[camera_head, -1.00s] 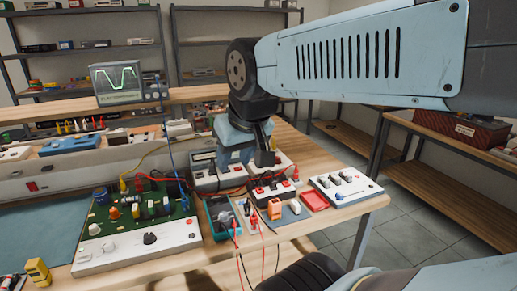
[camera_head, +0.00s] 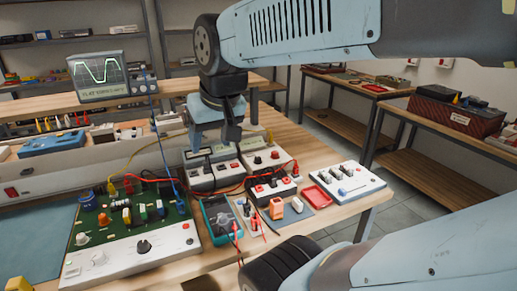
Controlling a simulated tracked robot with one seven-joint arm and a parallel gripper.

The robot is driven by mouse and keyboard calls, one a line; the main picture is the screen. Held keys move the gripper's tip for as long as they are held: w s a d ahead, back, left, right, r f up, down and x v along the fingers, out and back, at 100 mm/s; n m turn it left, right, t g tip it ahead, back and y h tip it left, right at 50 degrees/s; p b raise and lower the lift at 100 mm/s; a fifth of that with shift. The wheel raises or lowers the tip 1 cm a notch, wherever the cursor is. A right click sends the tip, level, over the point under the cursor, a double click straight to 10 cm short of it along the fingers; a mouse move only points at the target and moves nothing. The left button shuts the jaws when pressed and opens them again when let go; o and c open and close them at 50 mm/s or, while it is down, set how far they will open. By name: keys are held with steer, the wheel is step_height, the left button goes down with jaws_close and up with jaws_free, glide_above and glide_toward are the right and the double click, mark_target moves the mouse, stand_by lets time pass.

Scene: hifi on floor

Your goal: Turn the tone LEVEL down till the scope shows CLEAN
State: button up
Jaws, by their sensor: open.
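The scope (camera_head: 100,75) stands on the raised shelf at upper left. A green circuit board (camera_head: 165,208) with a white front panel (camera_head: 120,260) lies on the bench at left; the panel has a black knob (camera_head: 144,246) and a pale knob (camera_head: 98,258). A white box with several knobs (camera_head: 345,182) sits near the bench's right end. I cannot read which knob is marked LEVEL. My gripper (camera_head: 217,138) is open and empty, pointing down in front of or above the small meter boxes, touching no knob that I can see.
Meter boxes (camera_head: 213,172), a red-knobbed box (camera_head: 271,188), a teal multimeter (camera_head: 219,222) and a red tray (camera_head: 318,196) crowd the middle. Red and black leads loop between them. A blue lead hangs from the scope. A side shelf (camera_head: 430,174) stands at right.

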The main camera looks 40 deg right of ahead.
steer(key=w+d+m+g, duration=0.2)
steer(key=w+d+m, duration=0.45)
steer(key=w, duration=0.35)
steer(key=m+y, duration=0.4)
steer(key=m, duration=1.3)
glide_above(275, 152)
steer(key=s+d, duration=0.3)
steer(key=d, duration=0.2)
step_height(275, 152, down, 16)
steer(key=r, duration=0.1)
steer(key=shift+g, duration=0.4)
steer(key=x, duration=1.3)
steer(key=shift+f, duration=0.3)
steer(key=c, duration=1)
